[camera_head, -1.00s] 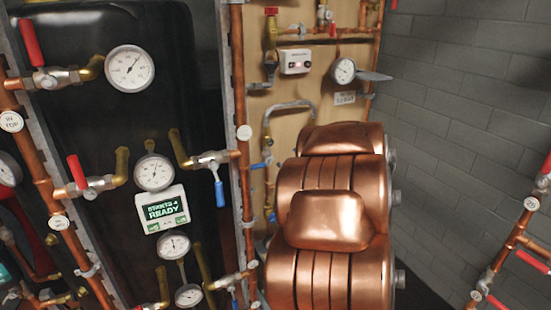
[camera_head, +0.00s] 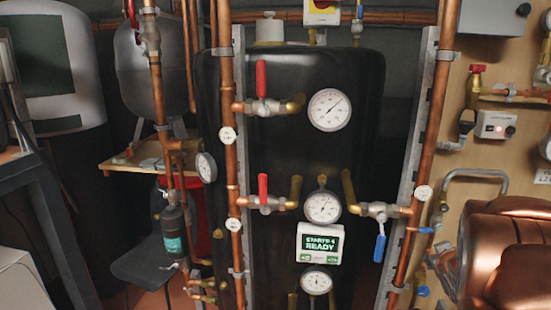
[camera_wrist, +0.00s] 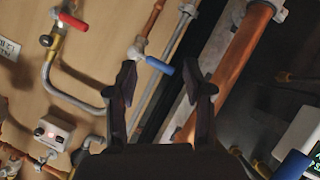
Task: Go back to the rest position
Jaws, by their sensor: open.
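My gripper (camera_wrist: 163,85) shows in the wrist view with its two dark fingers apart and nothing between them. Beyond the fingers are a blue-handled valve (camera_wrist: 158,64), a thick copper pipe (camera_wrist: 240,58) and a wooden panel (camera_wrist: 95,45); none of them is seen touching the fingers. My gripper is not visible in the head view.
A black tank (camera_head: 285,105) stands in the middle with dials, red-handled valves (camera_head: 262,78) and a display (camera_head: 320,243) reading "READY". A grey vessel (camera_head: 150,65) and a dark table frame (camera_head: 55,210) are at left. A white control box (camera_head: 495,125) is on the right panel.

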